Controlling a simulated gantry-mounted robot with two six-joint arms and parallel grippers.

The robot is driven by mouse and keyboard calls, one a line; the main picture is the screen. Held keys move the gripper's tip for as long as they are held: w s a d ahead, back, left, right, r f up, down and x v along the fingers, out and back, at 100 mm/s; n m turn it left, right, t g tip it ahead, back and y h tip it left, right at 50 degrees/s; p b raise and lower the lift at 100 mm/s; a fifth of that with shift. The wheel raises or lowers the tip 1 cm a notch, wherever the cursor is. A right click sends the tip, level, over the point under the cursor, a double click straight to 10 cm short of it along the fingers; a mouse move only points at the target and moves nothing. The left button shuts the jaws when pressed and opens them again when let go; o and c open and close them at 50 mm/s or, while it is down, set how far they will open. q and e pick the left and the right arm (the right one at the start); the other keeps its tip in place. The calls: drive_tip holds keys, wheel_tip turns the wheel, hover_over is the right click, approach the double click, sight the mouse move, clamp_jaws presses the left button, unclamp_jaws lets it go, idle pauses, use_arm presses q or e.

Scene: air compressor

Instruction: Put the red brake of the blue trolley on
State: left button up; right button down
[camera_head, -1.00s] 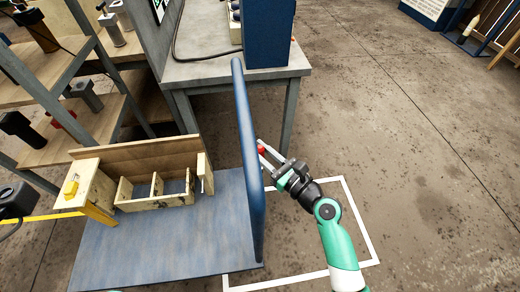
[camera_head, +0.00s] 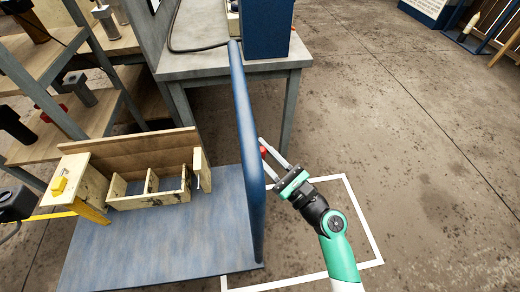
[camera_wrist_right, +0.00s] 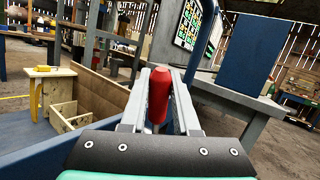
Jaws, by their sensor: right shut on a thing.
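The blue trolley (camera_head: 150,245) stands on the floor, its flat deck at lower left and its tall blue push handle (camera_head: 246,130) rising at the deck's right side. The red brake (camera_head: 263,152) shows as a small red piece just right of the handle. My right gripper (camera_head: 272,152) reaches it from the lower right and is shut on it. In the right wrist view the red brake (camera_wrist_right: 160,92) is an upright, rounded red grip between the two fingers. My left gripper is not in view.
A wooden compartment box (camera_head: 150,198) with a yellow piece (camera_head: 59,187) stands on the deck. A grey table (camera_head: 215,66) with a blue cabinet (camera_head: 266,30) stands behind the handle. Shelves (camera_head: 50,145) fill the left. A white floor outline (camera_head: 365,220) surrounds my right arm. Open floor lies right.

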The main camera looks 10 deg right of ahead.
drive_tip(key=shift+s+f+n+t+y, duration=0.3)
drive_tip(key=shift+s+f+n+y, duration=0.1)
drive_tip(key=shift+s+n+y, duration=0.3)
drive_tip(key=shift+s+f+n+t+y, duration=0.35)
drive_tip(key=shift+s+n+y, duration=0.2)
drive_tip(key=shift+n+y, duration=0.2)
drive_tip(key=c, duration=0.7)
unclamp_jaws()
drive_tip(key=shift+o, duration=0.2)
